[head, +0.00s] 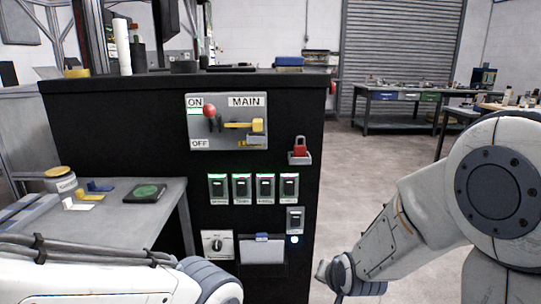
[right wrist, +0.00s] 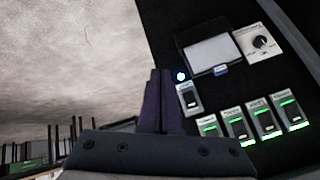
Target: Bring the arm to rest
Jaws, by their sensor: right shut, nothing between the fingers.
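My right arm (head: 415,225) comes in from the right in the head view, bent down in front of the floor beside the black cabinet. In the right wrist view my right gripper (right wrist: 162,75) is shut with its dark fingers together and nothing between them. The fingertips point toward the cabinet's edge, near a small switch (right wrist: 190,97) and a blue light (right wrist: 181,76); I cannot tell whether they touch. My left arm (head: 90,280) crosses the lower left of the head view; its gripper is out of frame.
The black cabinet (head: 120,130) carries a MAIN switch panel (head: 227,121) with a red-knobbed lever, a red padlock (head: 300,146), several green-lit switches, a dial (head: 218,245) and a grey flap (head: 262,251). A grey side table (head: 115,215) stands left. Open floor (head: 350,180) lies right.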

